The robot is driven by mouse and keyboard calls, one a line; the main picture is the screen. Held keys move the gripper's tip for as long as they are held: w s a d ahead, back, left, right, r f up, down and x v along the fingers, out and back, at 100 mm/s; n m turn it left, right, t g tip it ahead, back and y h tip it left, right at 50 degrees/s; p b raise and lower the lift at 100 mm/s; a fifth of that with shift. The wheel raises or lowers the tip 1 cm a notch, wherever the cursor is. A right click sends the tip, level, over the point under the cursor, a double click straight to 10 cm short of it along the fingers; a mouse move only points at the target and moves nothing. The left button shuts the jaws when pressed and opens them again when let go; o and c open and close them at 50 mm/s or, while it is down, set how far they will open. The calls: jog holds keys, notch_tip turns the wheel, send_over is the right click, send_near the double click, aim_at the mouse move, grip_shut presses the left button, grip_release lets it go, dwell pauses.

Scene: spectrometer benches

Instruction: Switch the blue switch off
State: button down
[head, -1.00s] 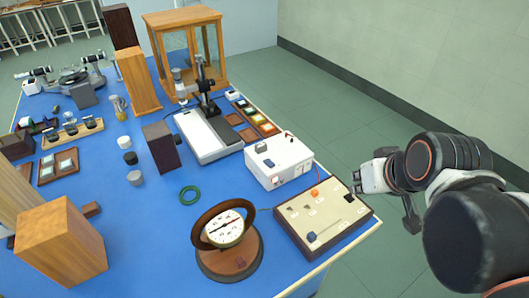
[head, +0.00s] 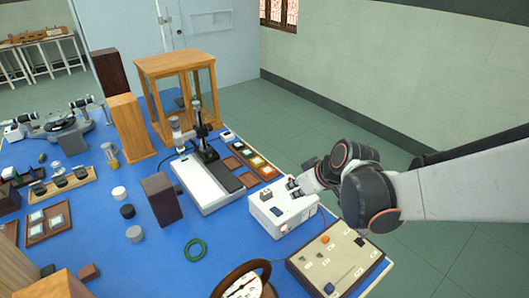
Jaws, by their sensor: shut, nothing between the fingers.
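A beige panel board (head: 341,262) with a dark frame lies at the front right of the blue table. It carries several small levers and labels. A lever with a dark blue tip (head: 329,288) sits near its front left corner; I cannot tell its setting. An orange-tipped lever (head: 326,239) stands near the back edge and a dark-tipped one (head: 360,241) at the right. My gripper (head: 293,187) is shut and empty, over or beside the back right of the white box (head: 284,213). It is behind the board, apart from the blue lever. I cannot tell whether it touches the box.
The white box has a dark grey part on top and a pinkish light on its front. A brown round instrument (head: 240,281) stands left of the board, cut by the frame's bottom. A green ring (head: 195,250) lies on bare table (head: 165,262).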

jog(key=shift+w+a+f, duration=0.15)
jog(key=shift+w+a, duration=0.1)
jog(key=b, duration=0.4)
send_over(272, 208)
jog(key=s+d, duration=0.2)
jog(key=f, duration=0.8)
jog(key=shift+a+f, duration=0.25)
jog(key=shift+f, duration=0.1)
jog(key=shift+s+d+f, duration=0.1)
jog(key=shift+d+f, duration=0.05)
jog(key=shift+f, duration=0.55)
jog(key=shift+s+f+b, duration=0.2)
jog(key=shift+f+b, duration=0.45)
jog(key=shift+f, duration=0.25)
jog(key=shift+d, duration=0.1)
